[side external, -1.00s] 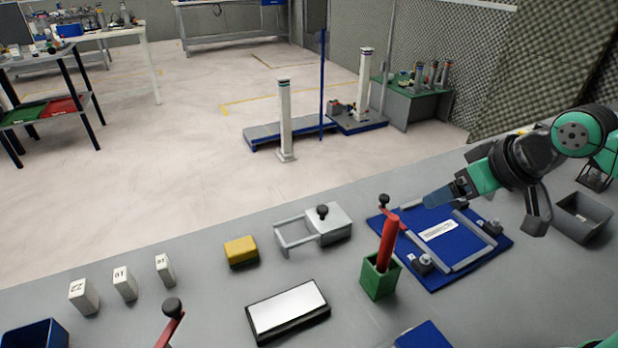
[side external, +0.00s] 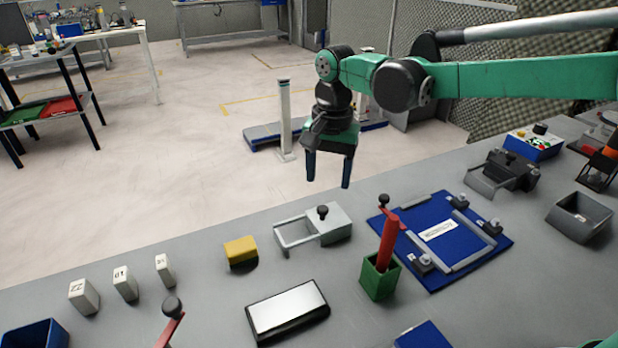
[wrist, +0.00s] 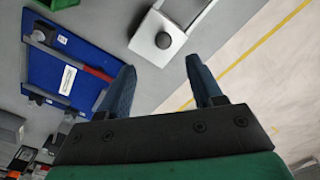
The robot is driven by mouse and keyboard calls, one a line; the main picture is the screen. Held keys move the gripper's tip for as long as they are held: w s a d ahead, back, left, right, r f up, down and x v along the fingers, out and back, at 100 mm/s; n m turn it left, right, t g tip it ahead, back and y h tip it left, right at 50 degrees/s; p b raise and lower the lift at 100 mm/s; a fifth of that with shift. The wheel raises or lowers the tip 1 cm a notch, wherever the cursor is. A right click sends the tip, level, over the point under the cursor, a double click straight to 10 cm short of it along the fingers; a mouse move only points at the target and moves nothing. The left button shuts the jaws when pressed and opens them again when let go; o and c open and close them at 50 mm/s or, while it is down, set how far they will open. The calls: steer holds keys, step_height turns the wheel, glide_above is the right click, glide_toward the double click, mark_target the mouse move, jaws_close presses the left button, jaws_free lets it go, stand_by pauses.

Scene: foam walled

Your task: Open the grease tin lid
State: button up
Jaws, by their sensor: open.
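No thing is plainly marked as the grease tin. A pale grey metal box (side external: 338,222) with a black knob (side external: 323,211) on top and an open U-shaped frame at its left side sits on the bench. In the wrist view the box (wrist: 150,50) and its knob (wrist: 163,40) show ahead of the fingers. A darker box (side external: 520,172) with a knob and a similar frame stands at the back right. My gripper (side external: 329,184) is open and empty, fingers pointing down, above and apart from the pale box. Its two blue fingers (wrist: 160,64) show spread.
A blue board (side external: 465,270) with clamps and a red-handled lever lies right of the pale box. A green holder (side external: 378,285) with a red stick stands in front. A yellow block (side external: 240,252) and white numbered blocks (side external: 125,284) are to the left. Bare bench lies between.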

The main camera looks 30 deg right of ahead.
mark_target(322, 208)
steer(key=shift+w+a+f, duration=0.2)
steer(key=shift+a+f, duration=0.15)
steer(key=shift+f, duration=2.85)
jaws_close()
